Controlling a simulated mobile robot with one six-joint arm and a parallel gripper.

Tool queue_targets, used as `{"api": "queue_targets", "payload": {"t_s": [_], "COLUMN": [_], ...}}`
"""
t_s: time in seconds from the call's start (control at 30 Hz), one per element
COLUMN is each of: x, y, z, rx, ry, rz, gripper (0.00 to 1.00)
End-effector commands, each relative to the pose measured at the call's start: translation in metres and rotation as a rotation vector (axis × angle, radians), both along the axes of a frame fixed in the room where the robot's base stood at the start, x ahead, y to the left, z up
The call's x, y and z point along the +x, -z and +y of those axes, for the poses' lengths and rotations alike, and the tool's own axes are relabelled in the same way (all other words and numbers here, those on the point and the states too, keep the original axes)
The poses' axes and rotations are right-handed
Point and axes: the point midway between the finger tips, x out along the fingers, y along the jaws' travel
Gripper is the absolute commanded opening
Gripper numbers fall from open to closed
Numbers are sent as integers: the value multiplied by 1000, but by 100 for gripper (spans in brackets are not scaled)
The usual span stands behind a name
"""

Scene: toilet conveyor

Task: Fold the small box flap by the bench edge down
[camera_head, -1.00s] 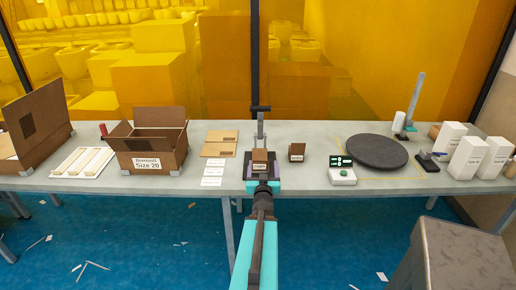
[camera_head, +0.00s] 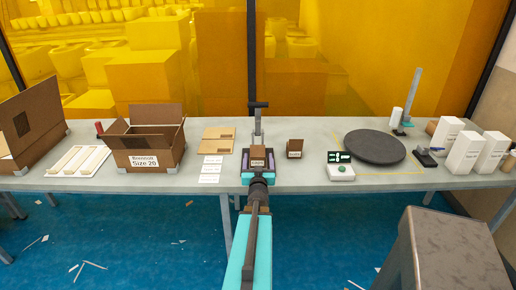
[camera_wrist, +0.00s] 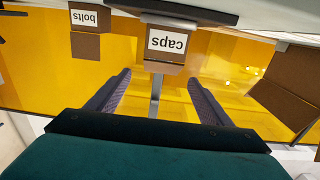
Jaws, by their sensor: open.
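A small brown box (camera_head: 258,155) stands near the front bench edge, directly beyond my gripper (camera_head: 258,167). The wrist view is upside down and shows this box's "caps" label (camera_wrist: 167,41), with a brown panel (camera_wrist: 162,68) at its top edge between my fingertips. My gripper (camera_wrist: 160,82) is open and empty; its two purple-grey fingers are spread apart. I cannot tell if a finger touches the box. A second small box (camera_head: 295,149), labelled "bolts" in the wrist view (camera_wrist: 89,18), stands to the right with a panel raised. The caps box is partly hidden by my gripper.
A large open carton (camera_head: 165,160) stands left of flat brown cardboard pieces (camera_head: 220,134) and white labels (camera_head: 210,169). A display unit (camera_head: 341,170) and black turntable (camera_head: 375,147) are to the right.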

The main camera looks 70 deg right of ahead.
Motion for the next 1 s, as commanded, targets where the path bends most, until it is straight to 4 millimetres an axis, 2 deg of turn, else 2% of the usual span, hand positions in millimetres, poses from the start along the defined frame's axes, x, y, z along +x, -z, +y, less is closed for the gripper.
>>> {"api": "queue_targets", "payload": {"t_s": [0.1, 1.0], "x": [4, 29], "y": [-1, -1], "z": [-13, -79], "rx": [0, 0], "ry": [0, 1], "rz": [0, 1], "gripper": [73, 73]}}
